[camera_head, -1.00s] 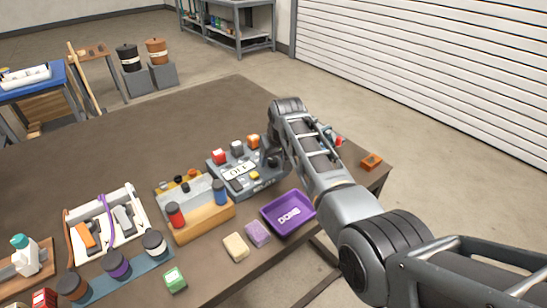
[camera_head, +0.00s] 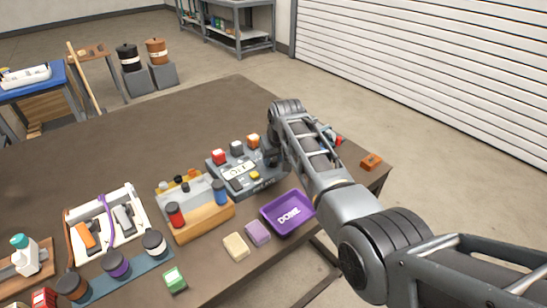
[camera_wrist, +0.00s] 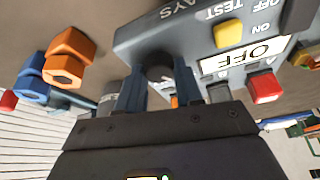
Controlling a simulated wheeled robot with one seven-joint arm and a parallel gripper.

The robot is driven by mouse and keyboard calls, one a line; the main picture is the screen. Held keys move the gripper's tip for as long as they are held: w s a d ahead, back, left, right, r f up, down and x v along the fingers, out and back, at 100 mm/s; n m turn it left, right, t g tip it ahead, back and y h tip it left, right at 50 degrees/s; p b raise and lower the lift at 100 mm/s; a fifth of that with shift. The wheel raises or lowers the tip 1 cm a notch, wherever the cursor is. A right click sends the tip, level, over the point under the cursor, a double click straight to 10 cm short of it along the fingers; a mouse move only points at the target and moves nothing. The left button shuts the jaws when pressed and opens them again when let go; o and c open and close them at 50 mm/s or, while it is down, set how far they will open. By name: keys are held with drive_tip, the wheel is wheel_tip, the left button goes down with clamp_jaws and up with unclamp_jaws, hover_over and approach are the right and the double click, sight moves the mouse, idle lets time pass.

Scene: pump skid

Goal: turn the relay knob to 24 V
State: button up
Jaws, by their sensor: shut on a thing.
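The grey relay box (camera_head: 213,176) stands on the brown table, with red, grey and orange blocks along its back and a white label plate (camera_wrist: 245,58). The plate reads OFF in the wrist view, where the box is seen upside down. The black relay knob (camera_wrist: 160,68) is on the box face, near its edge in that view. My gripper (camera_wrist: 158,82) is shut on the knob, one blue finger on each side. The knob's pointer and 24 V mark cannot be made out. In the head view my arm hides the knob.
A purple tray (camera_head: 268,217) stands close in front of the box. A wooden block with red and blue cylinders (camera_head: 205,222) is to its left. An orange block (camera_head: 371,161) lies near the table's right edge. The table behind the box is clear.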

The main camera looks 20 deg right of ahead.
drive_tip(key=shift+m, duration=0.4)
drive_tip(key=m+h+b, duration=0.1)
drive_tip(key=m, duration=0.1)
drive_tip(key=shift+a+m, duration=0.15)
drive_tip(key=shift+m, duration=0.25)
drive_tip(key=m, duration=0.1)
drive_tip(key=m+h+b, duration=0.1)
drive_tip(key=shift+w+a+f+m+g, duration=0.1)
drive_tip(key=shift+f+m+g, duration=0.05)
drive_tip(key=shift+m+g, duration=0.2)
drive_tip(key=m+g+h+b, duration=0.1)
drive_tip(key=m+b, duration=0.2)
drive_tip(key=m, duration=0.1)
drive_tip(key=shift+b, duration=0.4)
drive_tip(key=shift+w+m+h+b, duration=0.1)
drive_tip(key=shift+m+h+b, duration=0.4)
drive_tip(key=shift+m+b, duration=0.25)
drive_tip(key=shift+g, duration=0.25)
drive_tip(key=o, duration=1)
